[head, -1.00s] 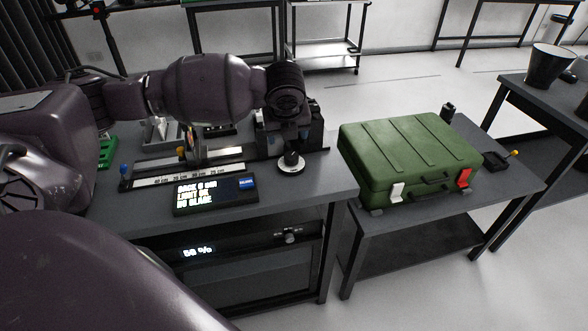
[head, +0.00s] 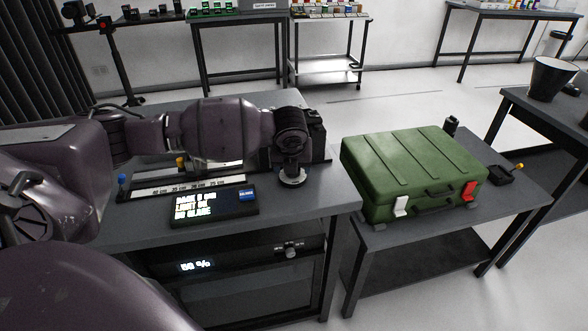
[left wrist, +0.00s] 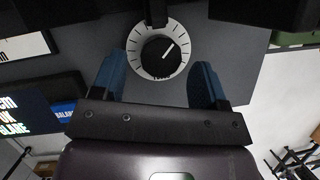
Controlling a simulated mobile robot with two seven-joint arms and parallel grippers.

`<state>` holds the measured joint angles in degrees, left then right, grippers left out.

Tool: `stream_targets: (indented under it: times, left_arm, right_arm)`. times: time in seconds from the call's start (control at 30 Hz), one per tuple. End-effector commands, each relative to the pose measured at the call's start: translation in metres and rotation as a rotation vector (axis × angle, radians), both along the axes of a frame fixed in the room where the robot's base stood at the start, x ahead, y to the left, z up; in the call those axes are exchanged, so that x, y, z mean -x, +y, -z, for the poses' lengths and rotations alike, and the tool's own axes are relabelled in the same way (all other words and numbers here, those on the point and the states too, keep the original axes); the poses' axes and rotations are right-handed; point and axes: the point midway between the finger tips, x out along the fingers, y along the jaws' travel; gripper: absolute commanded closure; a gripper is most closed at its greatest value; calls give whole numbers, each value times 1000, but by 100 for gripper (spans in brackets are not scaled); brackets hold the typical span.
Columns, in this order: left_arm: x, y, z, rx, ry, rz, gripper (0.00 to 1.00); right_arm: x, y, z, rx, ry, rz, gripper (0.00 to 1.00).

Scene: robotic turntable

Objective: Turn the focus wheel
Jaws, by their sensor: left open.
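The focus wheel is a black knob with a white pointer line on a white dial with tick marks, seen in the left wrist view (left wrist: 160,57). In the head view its white dial (head: 292,181) shows near the right end of the bench, partly covered by my gripper. My left gripper (head: 292,168) points down over it. In the left wrist view my left gripper (left wrist: 160,68) is open, with one blue finger on each side of the knob. I cannot tell whether the fingers touch it. The pointer line slants up and right. My right gripper is out of view.
A display box (head: 215,206) with lit text stands left of the wheel, in front of a white ruler scale (head: 185,187). A green case (head: 410,170) lies on a lower table to the right. The bench top right of the wheel (head: 330,192) is clear.

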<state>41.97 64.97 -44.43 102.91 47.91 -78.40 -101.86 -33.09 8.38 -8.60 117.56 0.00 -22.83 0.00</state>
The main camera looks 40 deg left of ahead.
Motion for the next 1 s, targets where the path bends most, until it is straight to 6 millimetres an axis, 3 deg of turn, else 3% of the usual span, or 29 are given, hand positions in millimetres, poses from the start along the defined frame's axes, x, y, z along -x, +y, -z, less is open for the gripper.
stream_targets:
  times: [0.13,0.47,0.8,1.0]
  left_arm:
    - [-3,2,11,-1,2,1,33]
    - [-4,3,12,-1,-1,1,33]
    - [-4,3,12,-1,-1,1,82]
    - [-4,2,11,0,-1,-12,82]
  right_arm:
    - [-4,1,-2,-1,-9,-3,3]
    - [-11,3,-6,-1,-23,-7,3]
    - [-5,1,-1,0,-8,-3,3]
    - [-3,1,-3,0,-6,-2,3]
